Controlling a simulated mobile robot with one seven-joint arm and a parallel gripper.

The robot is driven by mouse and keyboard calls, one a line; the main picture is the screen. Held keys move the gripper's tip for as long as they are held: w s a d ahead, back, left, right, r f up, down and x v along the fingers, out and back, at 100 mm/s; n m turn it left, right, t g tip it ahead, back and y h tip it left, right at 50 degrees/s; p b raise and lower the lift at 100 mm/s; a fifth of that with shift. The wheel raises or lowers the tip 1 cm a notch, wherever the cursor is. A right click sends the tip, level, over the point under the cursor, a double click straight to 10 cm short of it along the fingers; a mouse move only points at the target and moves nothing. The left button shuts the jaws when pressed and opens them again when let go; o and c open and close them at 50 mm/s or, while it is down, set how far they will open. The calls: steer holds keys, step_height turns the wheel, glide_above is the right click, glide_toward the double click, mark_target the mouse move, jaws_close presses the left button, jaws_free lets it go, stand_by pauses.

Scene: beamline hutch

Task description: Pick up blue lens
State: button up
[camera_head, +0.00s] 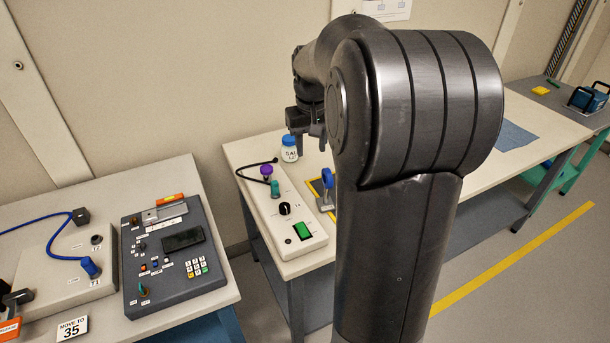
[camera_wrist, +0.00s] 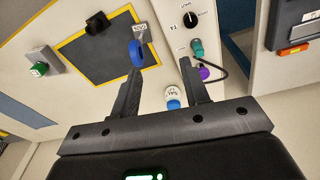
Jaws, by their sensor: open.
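The blue lens (camera_wrist: 137,54) is a blue ring on a grey labelled mount. It stands at the edge of a dark mat with a yellow border (camera_wrist: 88,72) in the wrist view. In the head view the blue lens (camera_head: 327,179) is beside the white control box, partly near my arm's outline. My gripper (camera_wrist: 160,65) is open and empty. In the wrist view its left fingertip overlaps the ring's lower edge; contact cannot be told. In the head view my gripper (camera_head: 309,138) is above the bench, over and behind the lens.
A white bottle with a blue cap (camera_head: 289,149) stands near my gripper. The control box (camera_head: 310,241) carries a black knob, a green switch and a cabled connector. A black part (camera_wrist: 97,23) is on the mat. A green-topped block (camera_wrist: 40,68) is farther left.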

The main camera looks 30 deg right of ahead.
steer(key=g, duration=0.1)
glide_above(328, 170)
steer(key=shift+m, duration=0.3)
steer(key=f, duration=0.6)
steer(key=shift+s+a, duration=0.1)
steer(key=shift+a, duration=0.2)
steer(key=shift+d+f, duration=0.1)
steer(key=shift+f, duration=0.25)
step_height(328, 170, down, 10)
steer(key=shift+d+f, duration=0.1)
steer(key=shift+f, duration=0.05)
jaws_close()
